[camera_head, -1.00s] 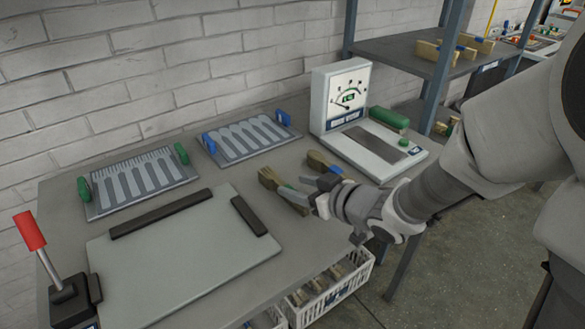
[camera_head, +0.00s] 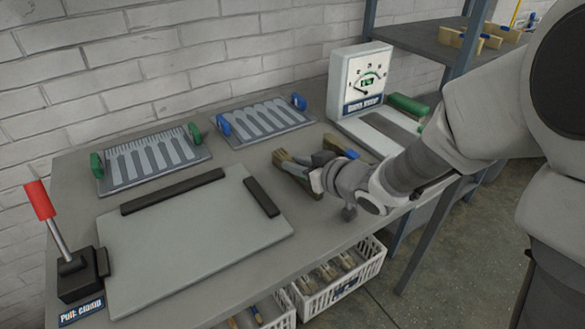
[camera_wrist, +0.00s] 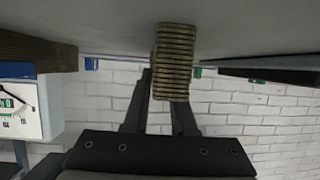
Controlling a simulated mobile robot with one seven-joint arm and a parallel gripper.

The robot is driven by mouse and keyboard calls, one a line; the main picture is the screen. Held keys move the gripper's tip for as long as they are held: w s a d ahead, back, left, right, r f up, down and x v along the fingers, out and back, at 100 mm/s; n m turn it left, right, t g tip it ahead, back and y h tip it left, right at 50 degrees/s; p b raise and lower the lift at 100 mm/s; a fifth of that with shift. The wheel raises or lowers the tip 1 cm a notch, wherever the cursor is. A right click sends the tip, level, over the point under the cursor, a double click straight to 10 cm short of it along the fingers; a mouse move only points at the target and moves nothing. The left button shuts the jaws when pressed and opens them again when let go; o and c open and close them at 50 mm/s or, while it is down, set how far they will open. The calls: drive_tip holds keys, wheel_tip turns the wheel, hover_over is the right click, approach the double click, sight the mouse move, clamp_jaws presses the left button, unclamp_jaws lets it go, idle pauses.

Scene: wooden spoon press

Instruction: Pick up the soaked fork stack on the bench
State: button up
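A light brown wooden stack (camera_head: 290,165), which I take for the fork stack, lies on the bench (camera_head: 75,150), partly hidden by my gripper (camera_head: 315,168). In the wrist view the stack's layered end (camera_wrist: 174,62) shows at my gripper (camera_wrist: 160,95). The fingers are apart; the left one runs beside the stack, while the stack hides the right fingertip. Contact is not clear. A second stack with a blue band (camera_head: 350,153) lies just right of my gripper, mostly hidden.
A scale with a dial (camera_head: 362,80) stands behind right. Two forming trays, green-handled (camera_head: 118,185) and blue-handled (camera_head: 240,140), lie at the back. A grey plate (camera_head: 190,245) and red-handled lever (camera_head: 40,200) are left. Crates (camera_head: 330,300) sit below the bench.

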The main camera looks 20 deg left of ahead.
clamp_jaws()
drive_tip(key=shift+r, duration=0.1)
